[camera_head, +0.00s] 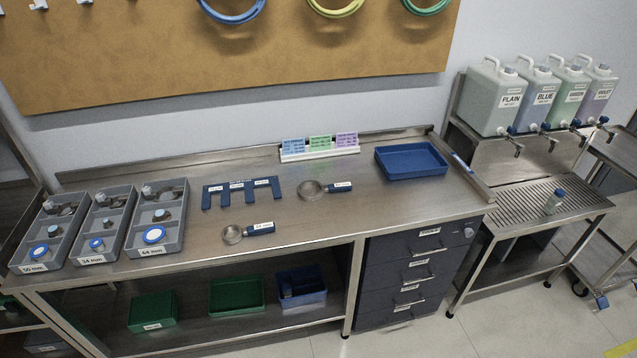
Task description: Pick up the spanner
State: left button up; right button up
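Two spanner-like tools lie on the steel bench, each with a round metal ring at its left end and a labelled dark blue handle. The farther tool (338,187) lies to the right of a dark blue slotted rack. The nearer tool (259,228) lies close to the bench's front edge. Their labels are too small to read, so I cannot tell which one is the task's spanner. Nothing covers either tool. Neither of my grippers is in view.
Grey compartment trays (174,240) with fittings stand at the bench's left end. The blue slotted rack (240,186) is mid-bench, coloured cards (320,143) at the back, a blue tray (411,174) at right. Drawers (405,290) are below.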

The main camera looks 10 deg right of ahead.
aim_at(345, 186)
jog(key=l+u, duration=0.15)
jog(key=u, duration=0.65)
jog(key=l+u, duration=0.35)
jog(key=l, duration=0.2)
jog(key=l+u, duration=0.3)
jog(key=l, duration=0.2)
jog(key=k+l+u, duration=0.1)
jog(key=l, duration=0.45)
jog(key=k+l+u, duration=0.1)
jog(key=l, duration=0.4)
